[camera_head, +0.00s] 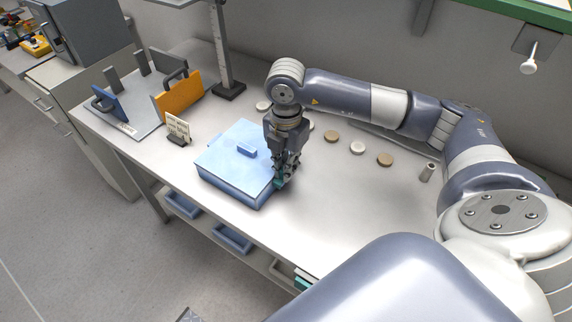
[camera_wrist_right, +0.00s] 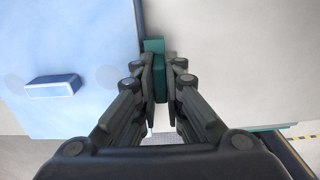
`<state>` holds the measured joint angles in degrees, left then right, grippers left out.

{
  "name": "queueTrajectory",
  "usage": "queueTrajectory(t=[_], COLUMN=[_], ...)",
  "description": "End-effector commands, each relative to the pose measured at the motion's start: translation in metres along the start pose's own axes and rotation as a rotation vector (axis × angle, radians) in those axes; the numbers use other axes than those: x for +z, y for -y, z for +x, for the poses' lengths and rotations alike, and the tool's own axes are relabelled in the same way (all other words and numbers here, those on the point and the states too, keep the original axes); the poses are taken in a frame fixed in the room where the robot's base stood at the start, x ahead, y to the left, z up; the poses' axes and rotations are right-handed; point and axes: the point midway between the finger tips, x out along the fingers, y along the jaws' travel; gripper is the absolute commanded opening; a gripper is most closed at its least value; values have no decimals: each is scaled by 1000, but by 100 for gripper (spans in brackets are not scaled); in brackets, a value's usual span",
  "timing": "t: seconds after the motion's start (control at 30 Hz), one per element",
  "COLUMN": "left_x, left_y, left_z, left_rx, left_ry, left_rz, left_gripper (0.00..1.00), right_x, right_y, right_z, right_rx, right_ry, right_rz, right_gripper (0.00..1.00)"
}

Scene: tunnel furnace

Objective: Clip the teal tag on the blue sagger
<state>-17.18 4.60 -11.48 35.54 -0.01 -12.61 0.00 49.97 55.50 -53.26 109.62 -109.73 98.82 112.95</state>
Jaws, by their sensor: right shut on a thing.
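The blue sagger (camera_head: 232,160) is a lidded box with a small handle, standing on the bench left of my right gripper. Its lid (camera_wrist_right: 70,50) and handle also show in the wrist view. My right gripper (camera_head: 284,178) points down at the sagger's right edge. It is shut on the teal tag (camera_wrist_right: 158,75), which stands between the fingers right beside the sagger's edge. Only a bit of the tag shows in the head view (camera_head: 279,183). I cannot tell whether the tag touches the sagger wall. My left gripper is not in view.
Several round discs (camera_head: 331,136) lie on the bench behind and right of the gripper. A small sign (camera_head: 178,130) stands left of the sagger. A rack with an orange plate (camera_head: 180,97) and a blue plate (camera_head: 110,103) is farther left.

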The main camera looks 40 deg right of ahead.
Motion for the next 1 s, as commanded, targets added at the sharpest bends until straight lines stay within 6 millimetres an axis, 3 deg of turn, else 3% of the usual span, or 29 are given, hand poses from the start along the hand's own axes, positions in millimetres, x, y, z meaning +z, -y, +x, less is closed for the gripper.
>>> queueTrajectory(t=[0.03,0.1,0.17,0.63,1.0], left_x=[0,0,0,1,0], left_y=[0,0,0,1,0], left_z=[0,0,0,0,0], left_rx=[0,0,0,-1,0], left_ry=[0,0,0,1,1], left_rz=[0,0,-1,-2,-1], left_gripper=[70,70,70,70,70], right_x=[0,0,0,0,0], right_y=[0,0,0,-1,-1], right_z=[0,0,0,-8,-80], right_rx=[0,0,0,4,5], right_ry=[0,0,0,0,1], right_rz=[0,0,0,1,0], right_gripper=[0,21,33,33,33])
